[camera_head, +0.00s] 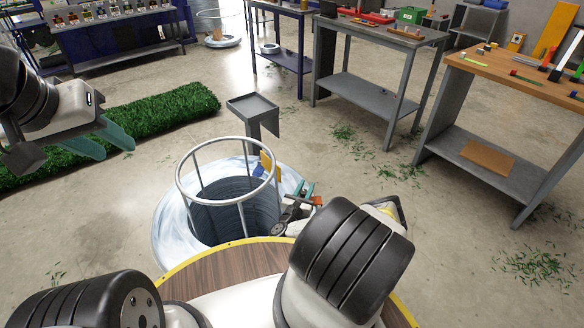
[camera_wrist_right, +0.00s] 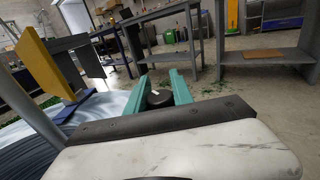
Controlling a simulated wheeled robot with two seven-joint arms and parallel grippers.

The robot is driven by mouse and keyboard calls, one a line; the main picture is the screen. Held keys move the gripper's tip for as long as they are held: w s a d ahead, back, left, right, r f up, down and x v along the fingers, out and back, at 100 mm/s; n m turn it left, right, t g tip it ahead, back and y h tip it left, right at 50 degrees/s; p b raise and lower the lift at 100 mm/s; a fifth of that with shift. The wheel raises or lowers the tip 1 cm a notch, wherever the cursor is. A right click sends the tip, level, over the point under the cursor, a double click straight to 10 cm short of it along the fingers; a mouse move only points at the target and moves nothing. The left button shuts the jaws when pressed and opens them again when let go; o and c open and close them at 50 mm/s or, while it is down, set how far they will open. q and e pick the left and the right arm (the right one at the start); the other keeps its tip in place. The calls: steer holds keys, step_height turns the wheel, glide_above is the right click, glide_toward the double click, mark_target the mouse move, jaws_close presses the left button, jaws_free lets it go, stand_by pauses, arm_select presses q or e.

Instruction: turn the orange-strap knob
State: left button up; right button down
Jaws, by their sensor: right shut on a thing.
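A dark round knob (camera_wrist_right: 159,98) sits between the teal fingers of my right gripper (camera_wrist_right: 160,90) in the right wrist view, and they are shut on it. In the head view my right gripper (camera_head: 300,194) is at the right side of the wire coil. A small orange-red piece (camera_head: 316,200) shows beside its fingers; I cannot tell whether it is the strap. My left gripper (camera_head: 104,140) is at the far left, with its teal fingers apart and empty, above the green turf.
The wire coil (camera_head: 172,215) has a white wire cage (camera_head: 184,176) standing in it, with a yellow plate (camera_head: 267,163) at its right. A grey stand (camera_head: 252,106) is behind it. Green turf (camera_head: 170,112) lies left. Workbenches (camera_head: 390,38) stand behind and right.

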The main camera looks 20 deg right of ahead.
mark_target(303, 195)
steer(key=c, duration=1.1)
jaws_free()
steer(key=shift+v, duration=3.9)
